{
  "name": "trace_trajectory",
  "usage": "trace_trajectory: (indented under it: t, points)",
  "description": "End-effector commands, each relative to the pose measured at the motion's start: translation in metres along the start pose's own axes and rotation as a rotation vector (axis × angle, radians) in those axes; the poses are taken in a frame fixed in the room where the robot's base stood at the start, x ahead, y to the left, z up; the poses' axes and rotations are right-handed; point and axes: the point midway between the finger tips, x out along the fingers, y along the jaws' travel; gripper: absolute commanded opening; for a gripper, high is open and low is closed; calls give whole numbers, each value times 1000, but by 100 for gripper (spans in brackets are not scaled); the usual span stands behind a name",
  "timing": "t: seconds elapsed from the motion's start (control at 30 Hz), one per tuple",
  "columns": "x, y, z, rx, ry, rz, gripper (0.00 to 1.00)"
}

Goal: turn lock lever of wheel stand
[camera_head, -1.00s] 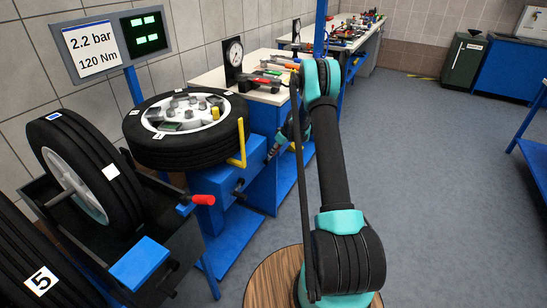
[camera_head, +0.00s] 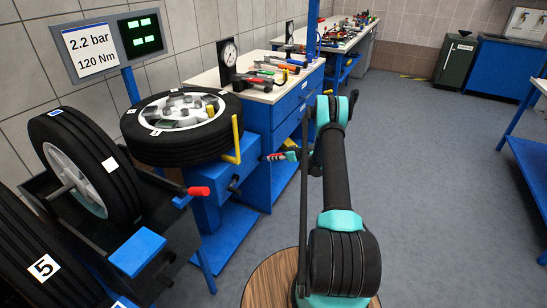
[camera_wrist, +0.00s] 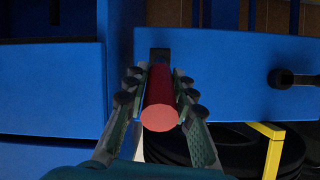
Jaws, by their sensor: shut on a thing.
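The wheel stand (camera_head: 215,170) is a blue box on a column at left centre in the head view, with a tyred wheel (camera_head: 180,118) lying flat on it. In the wrist view its blue side (camera_wrist: 220,75) fills much of the picture. A red round handle (camera_wrist: 160,105), apparently the lock lever, points towards the wrist camera from a dark mount (camera_wrist: 159,54). My gripper (camera_wrist: 160,88) is shut on this handle, one finger on each side. In the head view my gripper (camera_head: 284,156) is small beside the stand's right side, and the handle is mostly hidden.
A yellow bar (camera_head: 237,140) stands at the stand's front corner, with a black knob (camera_head: 234,185) below. Another red-handled lever (camera_head: 198,191) sticks out near the tyre rack at left. A tool bench (camera_head: 265,95) stands behind.

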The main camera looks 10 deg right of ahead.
Motion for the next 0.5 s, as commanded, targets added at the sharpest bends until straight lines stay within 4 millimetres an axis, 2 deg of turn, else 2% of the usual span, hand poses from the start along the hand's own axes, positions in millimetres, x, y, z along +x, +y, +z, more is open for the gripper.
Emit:
trace_trajectory:
  t: [0.47, 0.5]
  points:
    - [0, 1, 3, 0, 12, -2, 0]
    - [0, 1, 3, 0, 12, -2, 26]
